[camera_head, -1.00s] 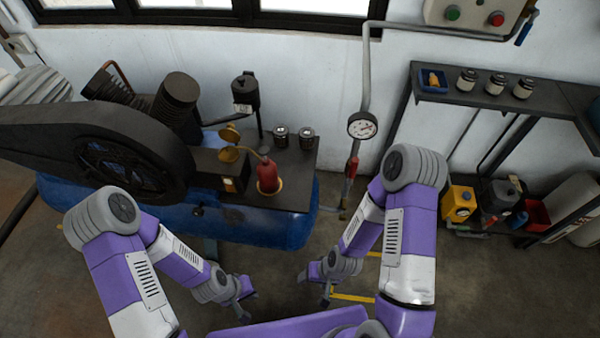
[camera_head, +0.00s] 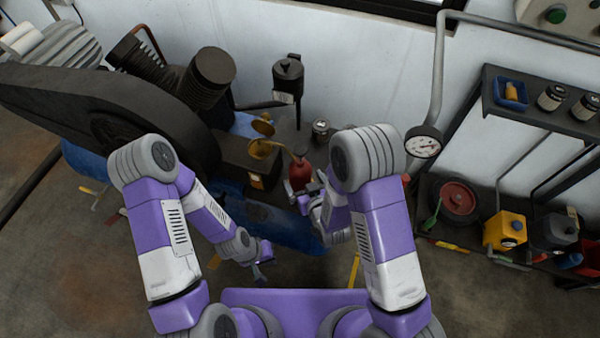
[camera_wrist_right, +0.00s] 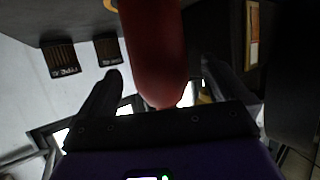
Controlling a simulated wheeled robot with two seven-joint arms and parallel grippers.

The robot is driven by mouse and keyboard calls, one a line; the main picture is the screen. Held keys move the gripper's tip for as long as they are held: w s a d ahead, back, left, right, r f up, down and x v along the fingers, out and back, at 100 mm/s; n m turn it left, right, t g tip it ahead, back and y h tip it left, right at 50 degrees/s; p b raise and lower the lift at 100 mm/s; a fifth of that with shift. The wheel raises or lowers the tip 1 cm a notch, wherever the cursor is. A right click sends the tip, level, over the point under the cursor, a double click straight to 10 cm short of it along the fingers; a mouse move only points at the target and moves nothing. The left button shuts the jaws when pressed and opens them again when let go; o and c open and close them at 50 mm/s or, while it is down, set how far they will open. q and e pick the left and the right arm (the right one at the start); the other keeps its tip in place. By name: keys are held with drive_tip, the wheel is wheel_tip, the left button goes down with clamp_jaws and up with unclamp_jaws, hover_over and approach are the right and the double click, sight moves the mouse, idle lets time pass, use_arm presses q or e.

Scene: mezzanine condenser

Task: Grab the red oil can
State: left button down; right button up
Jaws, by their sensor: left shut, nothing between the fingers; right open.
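The red oil can (camera_head: 300,173) stands on the dark top above the blue tank; its lower part is hidden behind my right gripper. My right gripper (camera_head: 304,189) is open right at the can's near side. In the right wrist view the red can (camera_wrist_right: 155,50) shows large between the two spread fingers of the right gripper (camera_wrist_right: 160,82), with gaps on both sides; I cannot tell whether either touches it. My left gripper (camera_head: 260,273) is shut and empty, low in front of the tank and away from the can.
A brass open-lidded cup (camera_head: 261,148) stands just left of the can. A small dark jar (camera_head: 321,132) and a black canister (camera_head: 288,78) are behind. A gauge (camera_head: 423,142) on a pipe is to the right. A shelf (camera_head: 530,115) fills the right side.

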drive_tip(key=b+x, duration=0.1)
drive_tip(key=x, duration=0.4)
drive_tip(key=shift+d, duration=0.1)
drive_tip(key=shift+r, duration=0.1)
drive_tip(key=shift+s, duration=0.1)
drive_tip(key=shift+r, duration=0.1)
drive_tip(key=c, duration=1.7)
